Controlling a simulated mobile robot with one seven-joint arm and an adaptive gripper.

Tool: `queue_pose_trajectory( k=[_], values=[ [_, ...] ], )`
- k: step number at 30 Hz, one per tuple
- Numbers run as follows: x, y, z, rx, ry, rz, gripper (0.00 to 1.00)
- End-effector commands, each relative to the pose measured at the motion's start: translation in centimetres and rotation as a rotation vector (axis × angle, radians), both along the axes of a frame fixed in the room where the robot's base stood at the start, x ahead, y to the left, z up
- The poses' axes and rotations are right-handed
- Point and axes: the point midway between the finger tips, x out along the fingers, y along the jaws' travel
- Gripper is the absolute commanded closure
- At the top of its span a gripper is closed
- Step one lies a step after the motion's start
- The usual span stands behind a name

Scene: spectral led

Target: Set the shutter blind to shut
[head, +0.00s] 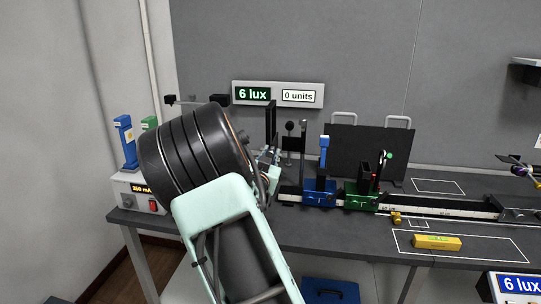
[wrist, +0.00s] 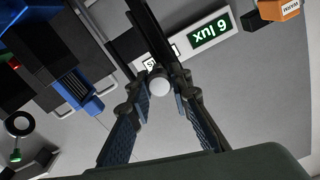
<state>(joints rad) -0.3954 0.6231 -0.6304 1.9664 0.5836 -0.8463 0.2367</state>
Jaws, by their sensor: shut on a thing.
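The shutter blind appears to be the tall narrow black plate (head: 271,122) standing at the left of the bench rail in the head view. In the wrist view, black bars (wrist: 148,28) rise beyond my fingers. My gripper (wrist: 160,84) has its two fingers on either side of a small pale round knob (wrist: 160,87) and is shut on it. In the head view, my gripper (head: 268,168) is at the foot of the black plate, mostly hidden by my own arm. The knob's link to the blind is not clear.
The wall display (head: 278,95) reads 6 lux and 0 units. A blue holder (head: 320,190) and a green holder (head: 362,195) stand on the rail to the right. A black panel (head: 370,150) stands behind. A yellow block (head: 436,243) lies at front right. A power supply (head: 138,192) sits left.

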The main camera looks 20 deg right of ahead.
Motion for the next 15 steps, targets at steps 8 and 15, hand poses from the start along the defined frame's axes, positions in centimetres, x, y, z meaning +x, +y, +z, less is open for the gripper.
queue_pose_trajectory(
  k=[8, 15],
  values=[
    [-0.08, 0.04, -0.76, 0.003, 0.008, 0.0, 1.0],
    [-0.09, 0.03, -0.8, 0.004, 0.009, -0.001, 0.66]
  ],
)
